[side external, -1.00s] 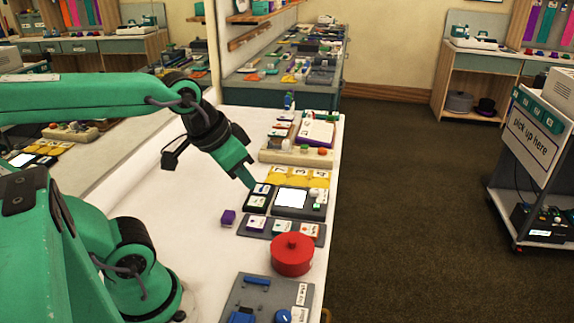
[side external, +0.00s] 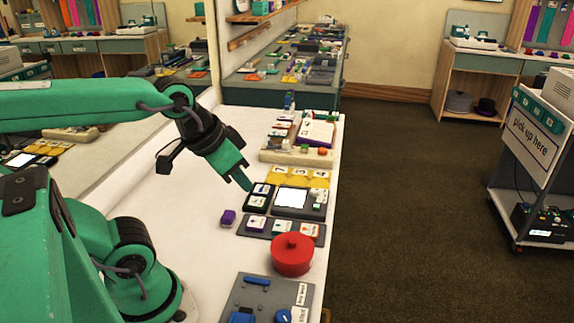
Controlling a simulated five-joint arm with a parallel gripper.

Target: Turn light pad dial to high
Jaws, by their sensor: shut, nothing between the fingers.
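The light pad (side external: 291,199) is a dark slab with a bright white lit panel, lying on the white counter. A small pale knob (side external: 318,197), which looks like its dial, sits at its right end; its setting is too small to read. My gripper (side external: 248,187) is shut and empty. Its tip is at the left side of the light pad, over or just beside the dark card holder (side external: 258,202) there. I cannot tell whether the tip touches anything. The dial is apart from my gripper, across the lit panel.
Yellow numbered tiles (side external: 298,176) lie just behind the pad. A grey panel with blue parts (side external: 262,296) is nearest.

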